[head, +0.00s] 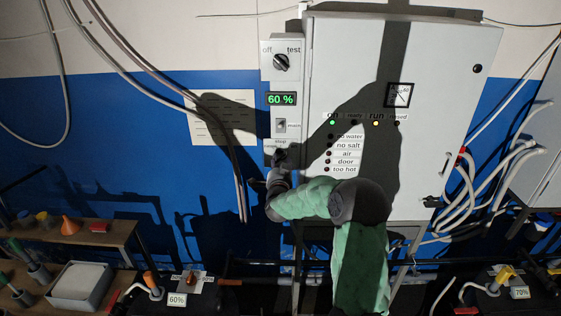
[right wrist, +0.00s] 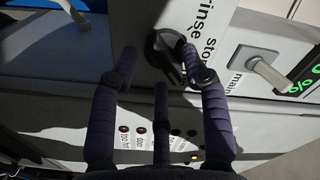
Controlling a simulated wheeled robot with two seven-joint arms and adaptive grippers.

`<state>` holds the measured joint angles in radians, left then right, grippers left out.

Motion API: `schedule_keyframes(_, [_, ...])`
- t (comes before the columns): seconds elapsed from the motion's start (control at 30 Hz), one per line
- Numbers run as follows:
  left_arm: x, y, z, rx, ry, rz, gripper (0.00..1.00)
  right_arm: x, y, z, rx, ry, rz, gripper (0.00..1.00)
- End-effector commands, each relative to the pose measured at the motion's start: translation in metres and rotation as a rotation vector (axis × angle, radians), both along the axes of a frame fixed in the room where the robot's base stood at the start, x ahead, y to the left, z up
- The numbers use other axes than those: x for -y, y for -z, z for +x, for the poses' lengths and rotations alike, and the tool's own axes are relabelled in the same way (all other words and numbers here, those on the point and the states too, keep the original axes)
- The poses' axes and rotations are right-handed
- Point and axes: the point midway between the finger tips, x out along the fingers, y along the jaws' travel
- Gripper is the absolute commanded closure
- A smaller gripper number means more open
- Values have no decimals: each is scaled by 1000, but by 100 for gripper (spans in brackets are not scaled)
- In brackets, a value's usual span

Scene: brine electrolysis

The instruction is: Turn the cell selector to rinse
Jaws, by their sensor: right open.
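The cell selector (right wrist: 168,52) is a dark round knob with a raised grip, below the words "rinse" and "stop" in the right wrist view. In the head view the selector (head: 280,155) sits low on the narrow grey panel, partly covered by my right gripper. My right gripper (head: 276,171) is open, with its dark fingers pointing at the panel. In the right wrist view its fingertips (right wrist: 158,64) lie on either side of the knob; I cannot tell whether they touch it. The knob's exact pointing is unclear. My left gripper is not in view.
Above the selector are the main toggle switch (head: 281,124), a green "60 %" display (head: 282,99) and an off/test knob (head: 281,62). The large grey cabinet (head: 440,100) stands right of them, with green and yellow lamps lit. Cables (head: 233,165) hang at the left.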

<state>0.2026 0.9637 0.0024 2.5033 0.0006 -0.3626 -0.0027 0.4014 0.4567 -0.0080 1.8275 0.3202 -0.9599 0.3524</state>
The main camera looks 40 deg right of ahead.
Motion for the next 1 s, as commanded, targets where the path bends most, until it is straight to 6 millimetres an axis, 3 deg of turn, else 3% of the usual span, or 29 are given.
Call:
schedule_keyframes(0.4, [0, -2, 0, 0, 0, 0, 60, 4, 0, 4, 0, 1, 0, 54])
schedule_keyframes(0.57, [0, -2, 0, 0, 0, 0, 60, 4, 0, 4, 0, 1, 0, 99])
schedule_keyframes(1.0, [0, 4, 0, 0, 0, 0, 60, 4, 1, 4, -29, 1, -36, 100])
